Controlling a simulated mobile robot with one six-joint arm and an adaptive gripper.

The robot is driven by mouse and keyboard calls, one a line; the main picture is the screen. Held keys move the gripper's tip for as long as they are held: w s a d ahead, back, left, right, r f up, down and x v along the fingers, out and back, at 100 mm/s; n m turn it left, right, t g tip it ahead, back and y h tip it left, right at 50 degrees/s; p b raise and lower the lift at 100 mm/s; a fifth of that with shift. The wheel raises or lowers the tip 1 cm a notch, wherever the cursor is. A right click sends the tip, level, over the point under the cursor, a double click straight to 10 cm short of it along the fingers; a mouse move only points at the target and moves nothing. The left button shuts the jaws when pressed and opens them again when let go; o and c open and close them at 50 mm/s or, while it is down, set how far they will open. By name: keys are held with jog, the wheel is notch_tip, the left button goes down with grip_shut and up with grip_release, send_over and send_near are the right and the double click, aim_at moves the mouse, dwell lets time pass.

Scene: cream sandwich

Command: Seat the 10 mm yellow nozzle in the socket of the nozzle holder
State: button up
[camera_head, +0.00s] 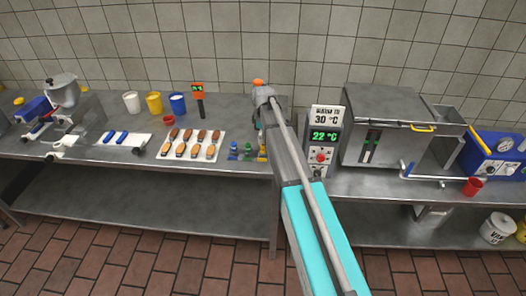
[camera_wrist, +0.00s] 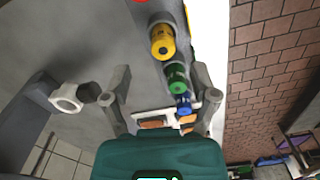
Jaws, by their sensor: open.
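The yellow nozzle (camera_wrist: 162,40) stands at the top of a row in the wrist view, above the green nozzle (camera_wrist: 176,77) and the blue nozzle (camera_wrist: 184,103). A bit of yellow (camera_head: 262,150) also shows beside my arm in the head view. My gripper (camera_wrist: 161,82) is open and empty, with its fingers on both sides of the row; the green nozzle appears between them and the yellow one beyond the tips. A grey bracket with a pale ring end (camera_wrist: 65,98) lies left of the fingers. I cannot tell whether it is the nozzle holder.
A tray of sandwich pieces (camera_head: 196,146) lies left of the nozzles. Several cups (camera_head: 154,102) stand behind it. A temperature display (camera_head: 325,136) and a metal oven-like box (camera_head: 385,135) stand to the right. The counter's front edge is close to the nozzles.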

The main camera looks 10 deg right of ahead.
aim_at(263, 145)
jog(key=shift+s+a+f+b, duration=0.1)
jog(key=shift+f+b, duration=2.4)
jog(key=shift+f, duration=0.1)
grip_shut()
jog(key=shift+r, duration=0.25)
notch_tip(263, 145, up, 2)
jog(key=shift+p, duration=1.25)
jog(key=s+r+p, duration=1)
jog(key=s, duration=0.4)
jog(key=shift+r+p, duration=0.3)
jog(key=shift+a, duration=0.1)
